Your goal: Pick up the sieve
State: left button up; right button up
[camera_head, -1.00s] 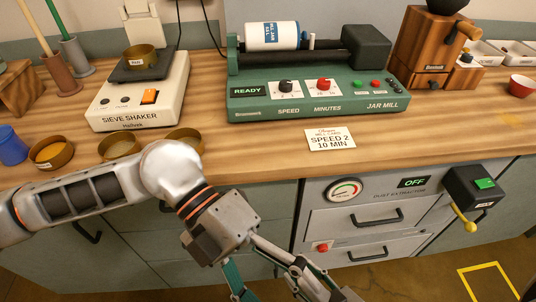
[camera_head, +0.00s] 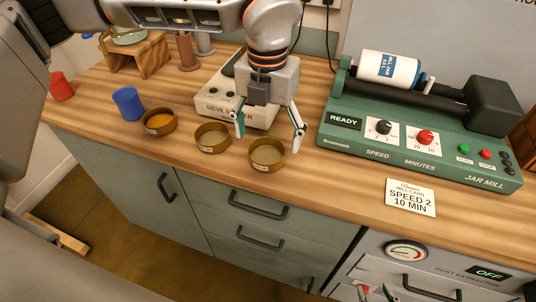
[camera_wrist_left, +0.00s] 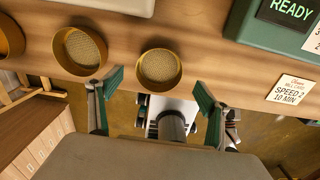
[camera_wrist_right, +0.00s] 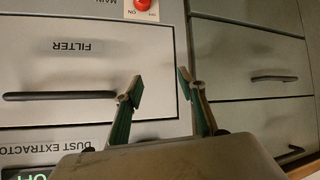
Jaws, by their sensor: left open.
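Several round brass-rimmed sieves stand near the counter's front edge. The rightmost sieve (camera_head: 267,154) is empty, with a pale mesh and a small label; it also shows in the left wrist view (camera_wrist_left: 160,68). A similar sieve (camera_head: 213,137) stands to its left, and beyond that a round brass dish (camera_head: 160,121) with orange inside. My left gripper (camera_head: 268,133) is open and empty, pointing down over the rightmost sieve, which appears between its fingertips; contact cannot be told. My right gripper (camera_wrist_right: 159,80) is open and empty in front of the extractor drawers.
The sieve shaker (camera_head: 240,100) stands behind my left gripper, partly hidden. The green jar mill (camera_head: 420,135) and a card (camera_head: 410,197) are to the right. A blue cup (camera_head: 128,103), red cup (camera_head: 61,86) and wooden stand (camera_head: 140,55) are left.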

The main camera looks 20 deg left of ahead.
aim_at(267, 157)
pick_arm(q)
notch_tip(267, 157, down, 5)
jog(key=shift+a, duration=0.1)
jog(key=c, duration=1.3)
jog(key=shift+o, duration=0.2)
jog(key=shift+r, duration=0.2)
